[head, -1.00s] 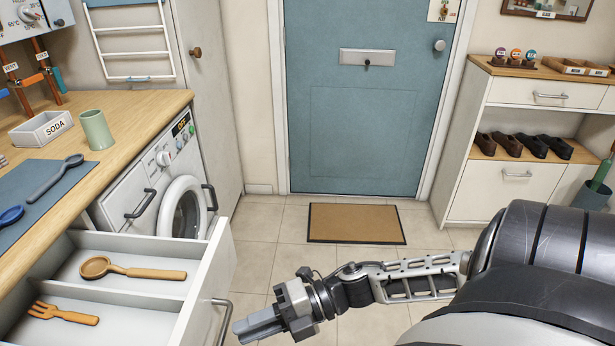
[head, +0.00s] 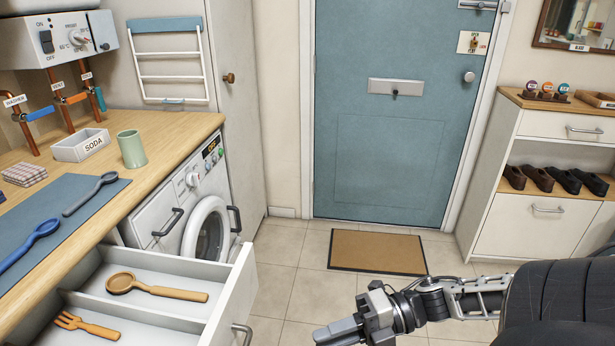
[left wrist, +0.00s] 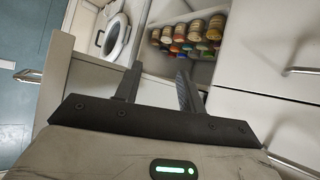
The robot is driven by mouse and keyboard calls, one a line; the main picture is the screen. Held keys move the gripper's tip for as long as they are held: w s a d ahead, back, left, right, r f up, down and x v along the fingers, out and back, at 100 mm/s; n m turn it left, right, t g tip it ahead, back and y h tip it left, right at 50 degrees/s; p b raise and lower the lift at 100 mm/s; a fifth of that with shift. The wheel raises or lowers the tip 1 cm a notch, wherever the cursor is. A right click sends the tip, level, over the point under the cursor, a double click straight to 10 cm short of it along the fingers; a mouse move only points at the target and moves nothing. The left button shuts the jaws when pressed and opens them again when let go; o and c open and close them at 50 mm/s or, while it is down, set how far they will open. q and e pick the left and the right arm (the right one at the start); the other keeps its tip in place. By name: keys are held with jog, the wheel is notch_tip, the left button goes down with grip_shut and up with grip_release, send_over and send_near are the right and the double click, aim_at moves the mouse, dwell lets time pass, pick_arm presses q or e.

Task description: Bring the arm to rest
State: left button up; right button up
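My right gripper (head: 338,332) is at the bottom of the head view. Its arm comes in from the right edge, and its fingers point left, close together and with nothing seen in them. It is over the tiled floor, right of the open drawer (head: 243,290) and on the near side of the doormat (head: 376,252). My left gripper (left wrist: 156,82) shows only in the left wrist view. Its two dark fingers are apart, with nothing between them. The left arm is not in the head view.
The open drawer holds a wooden spoon (head: 160,290) and fork (head: 86,325). The worktop (head: 165,130) and washing machine (head: 190,205) stand left, a shoe cabinet (head: 530,222) right. In the left wrist view, several jars (left wrist: 190,36) are beyond the fingers, with white drawer fronts right.

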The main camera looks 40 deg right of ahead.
jog(key=w+a+f+m+t+h, duration=0.2)
jog(key=w+m+t+h, duration=0.5)
jog(key=m, duration=0.5)
jog(key=s+a+f+m+g+h, duration=0.1)
jog(key=s+a+m+g+h, duration=0.2)
jog(key=s+m+g, duration=0.4)
jog(key=s+a+m+g+h, duration=0.3)
jog(key=s+m+g+h, duration=0.1)
jog(key=m, duration=0.4)
jog(key=w+a+f+t+y, duration=0.3)
jog(key=w+a+f+t, duration=0.1)
jog(key=w+a+t, duration=0.1)
jog(key=shift+w+a+f+t, duration=0.35)
jog(key=shift+a+f+t, duration=0.1)
jog(key=shift+t, duration=0.45)
